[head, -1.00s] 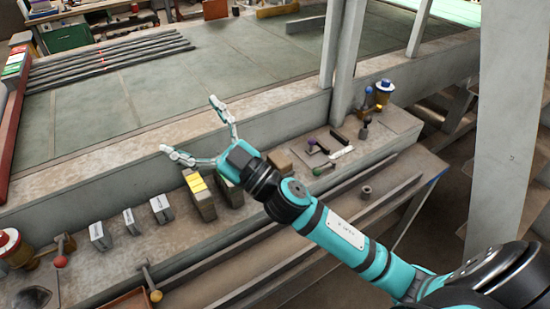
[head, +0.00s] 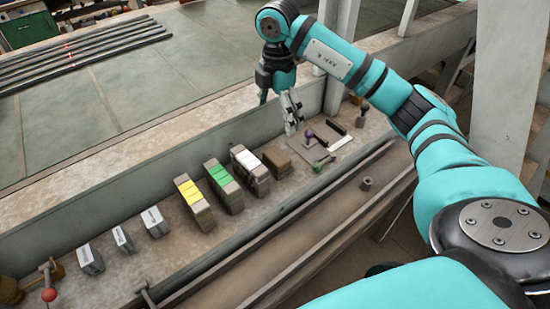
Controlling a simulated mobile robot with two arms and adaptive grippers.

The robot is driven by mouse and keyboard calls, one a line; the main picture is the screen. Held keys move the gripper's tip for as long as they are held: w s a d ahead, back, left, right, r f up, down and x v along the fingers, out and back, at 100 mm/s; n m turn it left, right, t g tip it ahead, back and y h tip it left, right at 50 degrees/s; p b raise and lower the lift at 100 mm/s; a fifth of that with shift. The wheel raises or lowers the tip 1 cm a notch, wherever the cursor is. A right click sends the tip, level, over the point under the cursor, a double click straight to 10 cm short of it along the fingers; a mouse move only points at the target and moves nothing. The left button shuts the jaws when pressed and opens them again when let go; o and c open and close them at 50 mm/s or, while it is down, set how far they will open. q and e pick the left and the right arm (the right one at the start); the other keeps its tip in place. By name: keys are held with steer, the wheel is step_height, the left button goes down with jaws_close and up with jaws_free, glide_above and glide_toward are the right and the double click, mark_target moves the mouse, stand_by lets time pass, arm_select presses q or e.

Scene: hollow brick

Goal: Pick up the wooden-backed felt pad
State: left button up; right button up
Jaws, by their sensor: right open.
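My right gripper (head: 278,113) is open and empty, pointing down above the back of the bench shelf. One finger is near the low wall and the other is over the edge of a small flat board (head: 334,150). A plain brown block (head: 277,161) lies on the shelf just below the gripper, apart from it. It may be the wooden-backed felt pad, but I cannot tell for sure. My left gripper is out of view.
Blocks with white (head: 247,158), green (head: 222,177) and yellow (head: 189,191) tops stand left of the brown block. Small grey blocks (head: 154,222) lie further left. Small tools lie on the board.

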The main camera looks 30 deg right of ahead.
steer(key=p, duration=0.3)
glide_toward(277, 155)
step_height(277, 155, down, 5)
steer(key=shift+s+a+f, duration=0.1)
step_height(277, 155, down, 5)
steer(key=shift+r+p, duration=0.1)
steer(key=shift+p, duration=1)
steer(key=shift+f, duration=0.35)
steer(key=c, duration=1.3)
steer(key=shift+r, duration=0.1)
step_height(277, 155, up, 9)
steer(key=b, duration=0.3)
steer(key=shift+c, duration=0.2)
steer(key=shift+r, duration=0.5)
